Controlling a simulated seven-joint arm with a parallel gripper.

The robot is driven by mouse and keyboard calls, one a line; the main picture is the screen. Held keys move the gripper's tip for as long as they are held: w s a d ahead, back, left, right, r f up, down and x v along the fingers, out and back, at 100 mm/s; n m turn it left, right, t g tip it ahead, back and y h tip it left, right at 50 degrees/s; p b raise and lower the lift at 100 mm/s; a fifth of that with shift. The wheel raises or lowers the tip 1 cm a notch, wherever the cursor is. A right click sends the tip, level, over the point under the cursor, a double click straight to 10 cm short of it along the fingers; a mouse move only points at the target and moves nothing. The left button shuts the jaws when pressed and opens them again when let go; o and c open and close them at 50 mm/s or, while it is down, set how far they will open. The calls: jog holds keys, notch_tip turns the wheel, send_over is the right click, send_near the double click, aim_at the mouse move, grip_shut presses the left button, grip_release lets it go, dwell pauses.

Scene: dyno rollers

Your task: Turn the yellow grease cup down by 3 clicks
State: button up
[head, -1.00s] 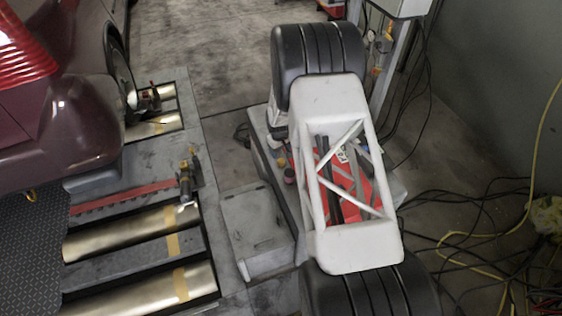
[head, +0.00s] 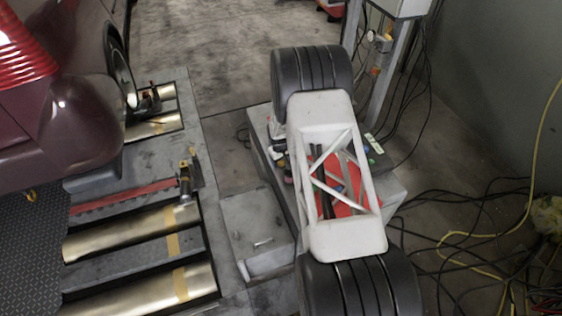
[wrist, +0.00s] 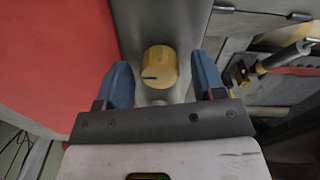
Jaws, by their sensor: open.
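The yellow grease cup (wrist: 160,67) is a round ribbed cap with a dark line on its face at the left. It sits on a grey metal surface in the wrist view. My gripper (wrist: 161,64) is open, with one blue finger on the left of the cup and one on the right. A gap shows on each side, so the fingers do not appear to touch it. How far their tips reach down along the cup I cannot tell. In the head view my arm covers this spot, and I cannot make out the cup or the fingers.
A red panel (wrist: 55,60) lies left of the cup in the wrist view. A jointed metal fitting (wrist: 265,66) stands to the right. In the head view, a car (head: 50,110) stands at the left by brass rollers (head: 140,234). Loose cables (head: 470,235) lie at the right.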

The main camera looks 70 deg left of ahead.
jog(key=shift+f, duration=0.2)
jog(key=c, duration=0.9)
jog(key=shift+m, duration=0.3)
